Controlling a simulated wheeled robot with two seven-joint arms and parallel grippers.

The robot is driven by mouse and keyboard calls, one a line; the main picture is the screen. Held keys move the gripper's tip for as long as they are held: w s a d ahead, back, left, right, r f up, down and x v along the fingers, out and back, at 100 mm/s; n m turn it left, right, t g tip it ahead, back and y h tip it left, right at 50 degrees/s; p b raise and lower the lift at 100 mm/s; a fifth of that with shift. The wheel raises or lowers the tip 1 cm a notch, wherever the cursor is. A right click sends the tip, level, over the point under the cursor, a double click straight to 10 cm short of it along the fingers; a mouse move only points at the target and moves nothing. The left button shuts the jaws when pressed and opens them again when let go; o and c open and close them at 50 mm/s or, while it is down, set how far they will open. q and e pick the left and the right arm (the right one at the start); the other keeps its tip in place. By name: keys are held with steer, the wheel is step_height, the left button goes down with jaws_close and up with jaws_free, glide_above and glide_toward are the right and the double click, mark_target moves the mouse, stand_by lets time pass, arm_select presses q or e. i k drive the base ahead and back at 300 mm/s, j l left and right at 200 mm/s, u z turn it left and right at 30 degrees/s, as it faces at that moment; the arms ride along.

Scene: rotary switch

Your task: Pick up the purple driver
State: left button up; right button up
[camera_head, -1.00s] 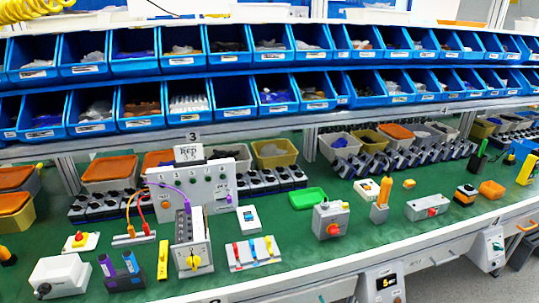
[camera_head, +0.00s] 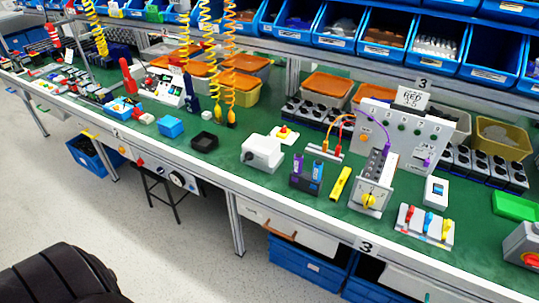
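The purple driver (camera_head: 297,164) stands upright in a dark holder (camera_head: 303,184) on the green bench, near its front edge. A blue-topped tool (camera_head: 318,169) stands beside it on the right in the same holder. The driver's lower part is hidden by the holder. Neither of my grippers is in view.
A white box with a knob (camera_head: 262,153) is left of the holder, and a yellow block (camera_head: 340,183) is right of it. A grey dial unit (camera_head: 373,193) stands farther right. A black tray (camera_head: 204,141) lies left. Coiled hoses (camera_head: 212,60) hang above the bench.

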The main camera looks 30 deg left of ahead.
mark_target(298, 163)
steer(key=u, duration=0.8)
steer(key=i+j, duration=0.1)
steer(key=i, duration=0.2)
steer(key=l+z, duration=0.05)
